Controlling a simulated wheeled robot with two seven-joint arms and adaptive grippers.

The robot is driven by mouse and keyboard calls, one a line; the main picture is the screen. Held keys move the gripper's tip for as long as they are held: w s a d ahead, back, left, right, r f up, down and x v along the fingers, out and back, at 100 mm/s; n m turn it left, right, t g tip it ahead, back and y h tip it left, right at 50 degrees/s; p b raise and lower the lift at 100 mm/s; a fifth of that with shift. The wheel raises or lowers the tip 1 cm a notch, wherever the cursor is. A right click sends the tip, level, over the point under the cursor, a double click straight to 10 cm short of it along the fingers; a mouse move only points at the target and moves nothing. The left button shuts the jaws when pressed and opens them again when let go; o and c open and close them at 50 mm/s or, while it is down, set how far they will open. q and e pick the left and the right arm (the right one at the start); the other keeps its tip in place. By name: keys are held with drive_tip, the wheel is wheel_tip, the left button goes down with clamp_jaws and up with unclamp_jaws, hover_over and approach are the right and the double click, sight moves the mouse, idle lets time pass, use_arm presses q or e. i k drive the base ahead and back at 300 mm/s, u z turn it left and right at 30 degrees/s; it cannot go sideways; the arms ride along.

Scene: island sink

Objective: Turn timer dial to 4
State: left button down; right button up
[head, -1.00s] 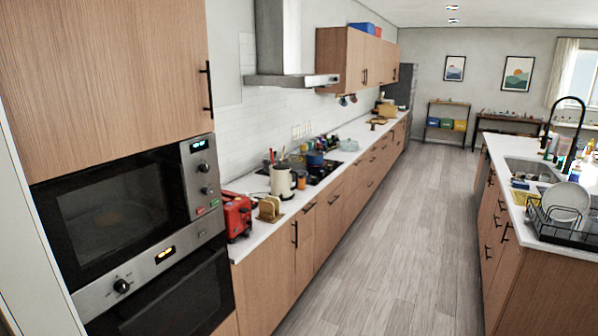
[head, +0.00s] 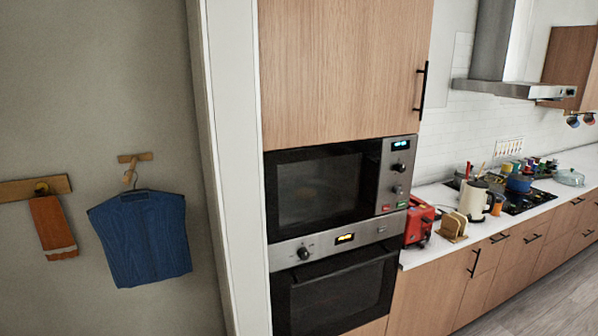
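A built-in microwave (head: 318,187) sits in the tall wood cabinet at the middle of the head view. The dial markings are too small to read, so I cannot tell which is the timer. Neither of my grippers is in view.
A blue garment (head: 142,235) and an orange towel (head: 53,228) hang on the left wall. Bare floor (head: 545,305) shows at lower right.

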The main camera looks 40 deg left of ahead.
sight(399, 167)
drive_tip(key=z, duration=0.2)
drive_tip(key=i, duration=1.05)
drive_tip(key=u, duration=0.5)
